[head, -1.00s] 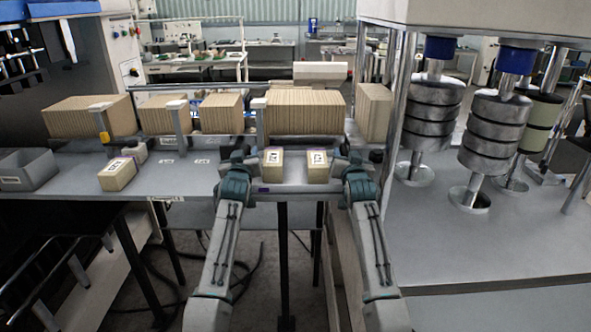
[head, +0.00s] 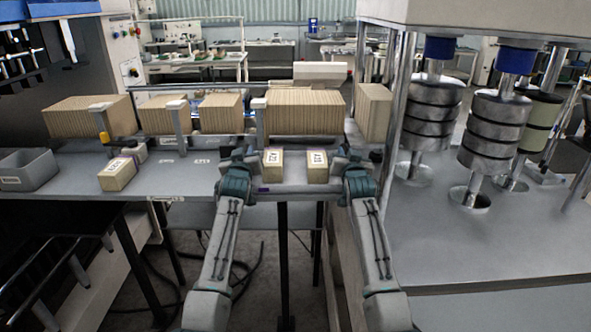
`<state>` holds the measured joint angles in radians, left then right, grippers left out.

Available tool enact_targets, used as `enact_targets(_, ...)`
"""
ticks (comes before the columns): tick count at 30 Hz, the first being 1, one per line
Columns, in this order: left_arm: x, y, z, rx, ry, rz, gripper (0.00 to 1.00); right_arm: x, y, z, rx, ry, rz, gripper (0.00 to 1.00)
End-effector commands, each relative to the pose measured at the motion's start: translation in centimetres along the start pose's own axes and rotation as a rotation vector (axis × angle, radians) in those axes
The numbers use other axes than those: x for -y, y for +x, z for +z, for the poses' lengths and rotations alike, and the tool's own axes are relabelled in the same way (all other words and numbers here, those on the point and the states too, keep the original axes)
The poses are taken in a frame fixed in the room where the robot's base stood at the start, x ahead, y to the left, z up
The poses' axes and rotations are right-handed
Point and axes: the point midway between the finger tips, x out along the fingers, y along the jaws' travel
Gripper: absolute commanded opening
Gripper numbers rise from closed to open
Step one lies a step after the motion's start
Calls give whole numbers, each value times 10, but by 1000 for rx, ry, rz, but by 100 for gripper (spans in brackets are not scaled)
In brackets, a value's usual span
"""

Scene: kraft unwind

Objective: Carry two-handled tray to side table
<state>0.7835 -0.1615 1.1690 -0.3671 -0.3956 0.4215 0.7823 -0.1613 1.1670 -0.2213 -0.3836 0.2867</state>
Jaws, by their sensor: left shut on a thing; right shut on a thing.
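A grey two-handled tray (head: 295,186) is held in front of me with two small labelled cartons, a left one (head: 272,167) and a right one (head: 317,169), standing on it. My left gripper (head: 246,165) is shut at the tray's left end, and my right gripper (head: 347,165) is shut at its right end. The handles are mostly hidden by the grippers. The tray looks about level. A lower grey table top (head: 190,215) with dark legs shows below and left of the tray; I cannot tell whether it is the side table.
A grey bench (head: 180,182) at left carries another labelled carton (head: 117,174) and a grey bin (head: 28,169). Rows of brown cardboard stacks (head: 305,111) stand behind the tray. A machine with metal rollers (head: 430,115) stands close at right. Cables lie on the floor.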

Motion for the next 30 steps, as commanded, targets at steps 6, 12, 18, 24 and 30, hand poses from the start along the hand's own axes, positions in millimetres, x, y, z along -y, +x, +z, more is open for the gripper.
enact_targets(6, -2, 0, -6, -2, -1, 1, 0, 2, 0, -6, -3, 2, -1, 0)
enact_targets(12, -4, 0, -20, -3, -2, 1, 0, 4, 0, -20, -3, 2, -1, 0)
enact_targets(18, -8, 0, -38, -3, -2, 1, 0, 8, 0, -39, -3, 3, -1, 0)
enact_targets(24, -10, 0, -50, -3, -2, 1, 0, 10, 0, -50, -3, 3, -1, 0)
enact_targets(30, -10, 0, -51, -2, -2, 1, 0, 11, 0, -51, -3, 3, -1, 0)
